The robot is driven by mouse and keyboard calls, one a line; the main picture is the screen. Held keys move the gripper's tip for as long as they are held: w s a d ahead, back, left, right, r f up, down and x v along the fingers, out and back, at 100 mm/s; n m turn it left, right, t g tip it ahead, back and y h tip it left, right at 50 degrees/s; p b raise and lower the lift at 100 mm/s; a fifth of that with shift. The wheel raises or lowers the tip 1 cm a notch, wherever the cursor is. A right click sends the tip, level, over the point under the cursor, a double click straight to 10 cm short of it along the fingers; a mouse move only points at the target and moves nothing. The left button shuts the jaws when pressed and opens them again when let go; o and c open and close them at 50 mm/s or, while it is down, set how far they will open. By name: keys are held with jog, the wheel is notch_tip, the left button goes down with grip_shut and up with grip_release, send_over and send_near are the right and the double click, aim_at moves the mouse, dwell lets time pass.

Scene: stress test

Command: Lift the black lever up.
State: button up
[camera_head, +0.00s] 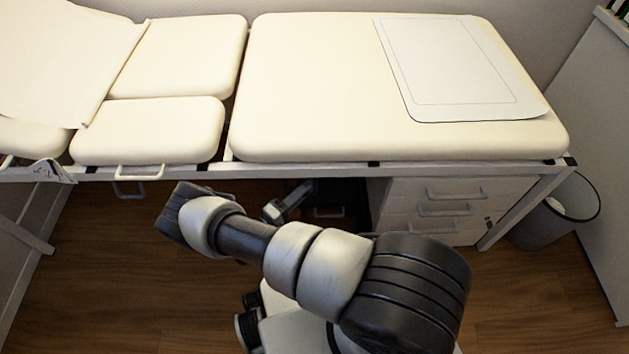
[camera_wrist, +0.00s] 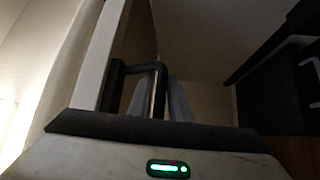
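A dark bent bar (camera_wrist: 143,66), which looks like the black lever, stands just beyond my gripper in the wrist view, beside a pale slanted rail. I cannot tell whether it touches my fingers. In the head view my gripper (camera_head: 178,212) is at the end of my arm, low in front of the treatment table's (camera_head: 330,95) left half. My fingers are dark and poorly seen there, so their opening does not show. The lever cannot be made out clearly in the head view.
White loop handles (camera_head: 139,174) hang under the table's front edge at left. A dark and grey mechanism (camera_head: 285,203) sits below the table behind my arm. A white drawer unit (camera_head: 450,200) and a grey bin (camera_head: 553,215) stand at right. Wooden floor at front left is clear.

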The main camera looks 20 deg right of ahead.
aim_at(314, 193)
jog(key=shift+w+d, duration=0.1)
jog(key=shift+d, duration=0.15)
grip_shut()
jog(key=shift+r+p, duration=0.2)
jog(key=shift+p, duration=0.15)
jog(key=n+y+p, duration=0.1)
jog(key=s+n+g+y+p, duration=0.1)
jog(key=p, duration=0.1)
jog(key=s+n+y+p, duration=0.1)
jog(key=shift+a+r+p, duration=0.35)
jog(key=shift+r, duration=0.05)
jog(key=n+g+y+p, duration=0.1)
jog(key=s+n+g+p, duration=0.1)
jog(key=n+g+y+p, duration=0.1)
jog(key=shift+s+a+r+y, duration=0.25)
jog(key=shift+s+r+y, duration=0.05)
jog(key=shift+s+r, duration=0.1)
